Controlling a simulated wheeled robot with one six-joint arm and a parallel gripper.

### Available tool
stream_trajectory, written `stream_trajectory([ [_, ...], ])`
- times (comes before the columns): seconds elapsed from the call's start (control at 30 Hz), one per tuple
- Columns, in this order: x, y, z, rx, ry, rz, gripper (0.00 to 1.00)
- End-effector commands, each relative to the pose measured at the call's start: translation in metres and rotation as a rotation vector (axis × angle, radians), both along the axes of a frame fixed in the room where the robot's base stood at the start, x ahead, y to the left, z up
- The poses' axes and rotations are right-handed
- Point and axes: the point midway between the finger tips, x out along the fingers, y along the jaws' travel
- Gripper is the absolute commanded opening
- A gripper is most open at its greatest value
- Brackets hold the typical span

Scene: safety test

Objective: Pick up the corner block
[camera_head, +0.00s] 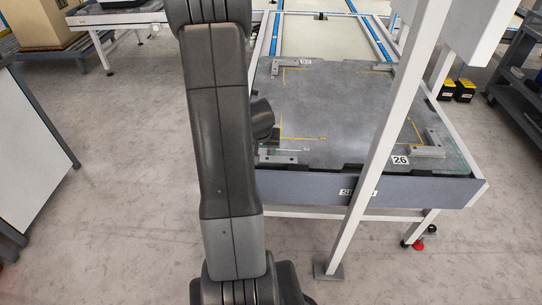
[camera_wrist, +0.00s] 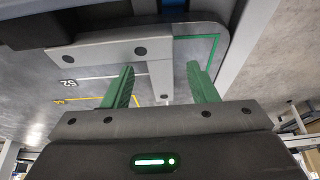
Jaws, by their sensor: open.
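A grey L-shaped corner block (camera_wrist: 98,52) with dark bolt holes lies on the grey table plate, seen close up in the wrist view. Its narrow leg points down the picture, between the two green fingers of my gripper (camera_wrist: 160,70). The fingers are open, one on each side of this leg, with gaps visible. In the head view, a corner block (camera_head: 278,158) shows at the plate's front left, partly hidden by my arm. My gripper's fingers cannot be made out there. Other corner blocks sit at the front right (camera_head: 428,151) and back left (camera_head: 291,64).
The table plate (camera_head: 345,110) carries yellow lines and number labels; its middle is clear. A slanted white post (camera_head: 375,135) stands in front of it. A conveyor (camera_head: 320,35) lies behind. A dark cart (camera_head: 520,80) stands at right, a cabinet (camera_head: 30,150) at left.

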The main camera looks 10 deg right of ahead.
Motion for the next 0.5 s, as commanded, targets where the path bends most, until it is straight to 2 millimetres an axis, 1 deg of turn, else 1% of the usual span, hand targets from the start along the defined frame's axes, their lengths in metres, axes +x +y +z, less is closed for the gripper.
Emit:
stream_trajectory([
  [0.03, 0.002, -0.0004, -0.0099, 0.0, 0.003, 0.0, 0.53],
  [0.1, 0.0048, -0.001, -0.0141, -0.001, 0.0, 0.002, 0.53],
  [0.37, 0.0066, -0.0012, -0.0159, 0.001, -0.001, 0.0, 0.53],
  [0.4, 0.0065, -0.0012, -0.0158, 0.001, -0.001, 0.0, 0.51],
  [0.47, 0.0065, -0.0012, -0.0158, 0.0, -0.001, 0.001, 0.39],
  [0.5, 0.0065, -0.0012, -0.0158, 0.0, -0.001, 0.001, 0.31],
])
